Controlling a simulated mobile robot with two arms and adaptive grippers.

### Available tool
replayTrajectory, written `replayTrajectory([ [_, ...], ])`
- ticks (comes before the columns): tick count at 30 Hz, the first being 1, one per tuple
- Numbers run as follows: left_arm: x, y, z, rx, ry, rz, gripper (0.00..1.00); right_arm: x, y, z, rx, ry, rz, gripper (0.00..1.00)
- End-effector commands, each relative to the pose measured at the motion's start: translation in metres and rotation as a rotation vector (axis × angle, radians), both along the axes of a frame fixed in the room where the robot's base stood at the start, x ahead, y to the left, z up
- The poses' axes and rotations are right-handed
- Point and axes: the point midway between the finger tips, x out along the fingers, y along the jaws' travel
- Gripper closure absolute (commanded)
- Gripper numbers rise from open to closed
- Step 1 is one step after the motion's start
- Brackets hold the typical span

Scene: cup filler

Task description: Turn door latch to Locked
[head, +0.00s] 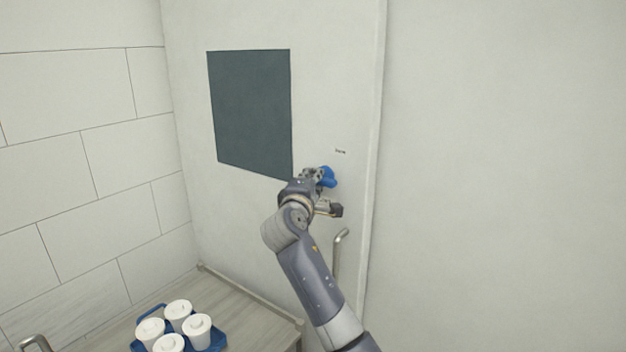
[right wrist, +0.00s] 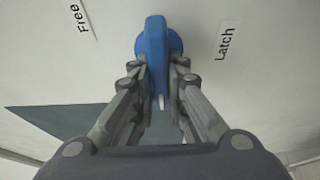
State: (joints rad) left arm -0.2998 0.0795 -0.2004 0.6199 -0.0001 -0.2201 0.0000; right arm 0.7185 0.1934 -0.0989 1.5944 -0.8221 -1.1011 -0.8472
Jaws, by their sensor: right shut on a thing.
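The blue door latch (head: 327,176) is on the pale door (head: 340,70), near its right edge. In the right wrist view the latch handle (right wrist: 155,48) stands upright in the picture, between a "Free" label (right wrist: 77,20) on the left and a "Latch" label (right wrist: 226,40) on the right. It lines up with neither label. My right gripper (head: 318,174) is shut on the latch handle, one finger on each side, as the right wrist view (right wrist: 158,75) shows. The gripper hides part of the latch in the head view. My left gripper is out of view.
A dark square panel (head: 250,110) is on the door. A metal bar handle (head: 337,250) sits below the latch. A blue tray (head: 218,338) with several lidded white cups (head: 178,312) stands on a wooden counter (head: 245,305) at the lower left.

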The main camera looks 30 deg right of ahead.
Motion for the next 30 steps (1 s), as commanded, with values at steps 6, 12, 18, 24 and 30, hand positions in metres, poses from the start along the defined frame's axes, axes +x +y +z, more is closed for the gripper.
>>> replayTrajectory([
  [6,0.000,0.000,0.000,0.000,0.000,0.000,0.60,0.000,0.000,-0.002,0.001,0.005,-0.001,0.67],
  [12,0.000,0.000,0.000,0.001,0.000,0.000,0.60,0.000,0.000,-0.001,0.001,0.002,0.000,0.67],
  [18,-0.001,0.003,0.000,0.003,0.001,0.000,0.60,-0.005,0.007,-0.001,0.000,0.001,0.002,0.67],
  [24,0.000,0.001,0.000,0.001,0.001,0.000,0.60,-0.029,0.031,-0.001,0.001,0.001,0.003,0.67],
  [30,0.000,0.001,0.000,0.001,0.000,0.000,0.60,-0.059,0.061,-0.001,0.002,0.002,0.003,0.67],
])
